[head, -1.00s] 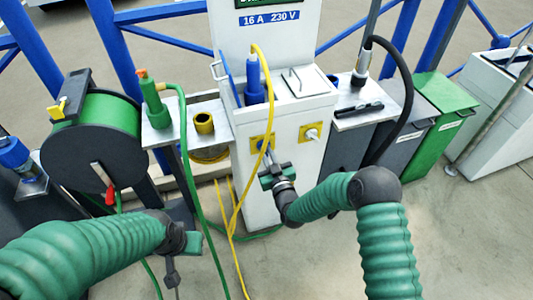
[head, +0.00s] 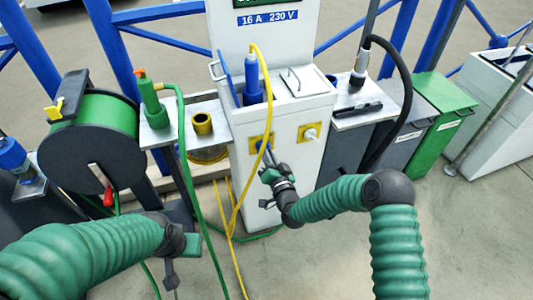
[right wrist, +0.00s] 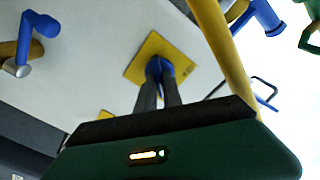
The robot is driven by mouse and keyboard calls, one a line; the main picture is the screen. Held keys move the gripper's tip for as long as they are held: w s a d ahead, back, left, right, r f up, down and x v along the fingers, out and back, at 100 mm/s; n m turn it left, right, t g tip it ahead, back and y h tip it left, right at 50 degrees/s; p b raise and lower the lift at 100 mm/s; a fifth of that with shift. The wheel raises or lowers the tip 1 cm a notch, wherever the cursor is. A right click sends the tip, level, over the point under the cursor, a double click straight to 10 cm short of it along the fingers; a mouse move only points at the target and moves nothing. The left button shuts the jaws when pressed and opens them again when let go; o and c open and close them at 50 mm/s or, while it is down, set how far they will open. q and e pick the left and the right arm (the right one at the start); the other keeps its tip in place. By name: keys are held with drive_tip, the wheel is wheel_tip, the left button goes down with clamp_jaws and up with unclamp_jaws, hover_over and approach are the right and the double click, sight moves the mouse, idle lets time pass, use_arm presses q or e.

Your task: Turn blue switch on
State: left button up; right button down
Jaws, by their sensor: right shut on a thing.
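The blue switch (right wrist: 158,67) sits on a square yellow plate (right wrist: 136,72) on the front of the white power pedestal (head: 273,195). My right gripper (right wrist: 157,84) is shut on it, one finger on each side, and the fingers hide part of it. In the head view, my right gripper (head: 267,156) reaches the left yellow plate (head: 254,142), and the switch is mostly hidden. My left gripper (head: 172,277) hangs low at the left, away from the pedestal. Its fingers are too small and dark to read.
A yellow cable (head: 241,190) hangs close beside my right gripper. A second yellow plate with a white switch (head: 311,133) is to the right. A green hose (head: 190,180) and a hose reel (head: 95,145) stand left.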

drive_tip(key=shift+s+f+m, duration=0.1)
drive_tip(key=shift+f+m, duration=0.2)
drive_tip(key=shift+m, duration=0.3)
drive_tip(key=c, duration=1.5)
unclamp_jaws()
drive_tip(key=shift+c, duration=0.2)
drive_tip(key=shift+o, duration=0.2)
drive_tip(key=shift+r, duration=0.1)
drive_tip(key=shift+d+r, duration=0.1)
drive_tip(key=p+v, duration=0.3)
drive_tip(key=v, duration=1.3)
drive_tip(key=shift+s, duration=0.35)
